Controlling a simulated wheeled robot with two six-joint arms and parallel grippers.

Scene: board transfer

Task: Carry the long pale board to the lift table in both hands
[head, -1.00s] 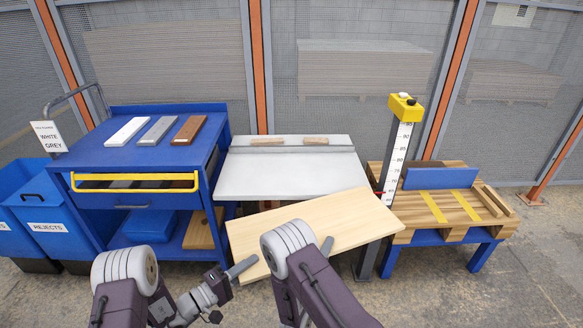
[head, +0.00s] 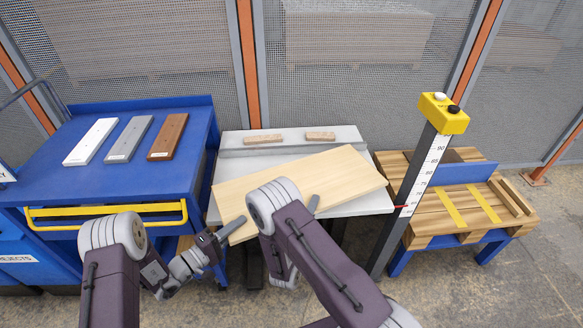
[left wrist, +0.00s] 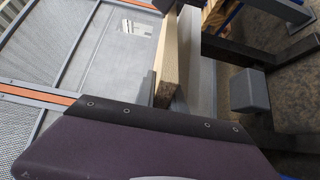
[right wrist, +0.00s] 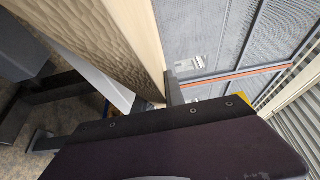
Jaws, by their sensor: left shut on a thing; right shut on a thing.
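The long pale board (head: 300,182) is held at a slant in the head view, its right end farther back. It overlaps the grey-topped table (head: 374,206) beside the scale post; contact with the top cannot be told. My left gripper (head: 222,236) is shut on the board's front left corner. My right gripper (head: 310,206) is shut on its front edge, right of the middle, partly hidden by my arm. The board's narrow edge shows in the left wrist view (left wrist: 170,62), and its pale edge in the right wrist view (right wrist: 138,28).
Two small brown blocks (head: 263,138) lie along the grey table's back. The post with a yellow control box (head: 443,113) stands close right of the board. A blue cart (head: 190,190) with three coloured strips is left. A slatted wooden bench (head: 425,228) is right.

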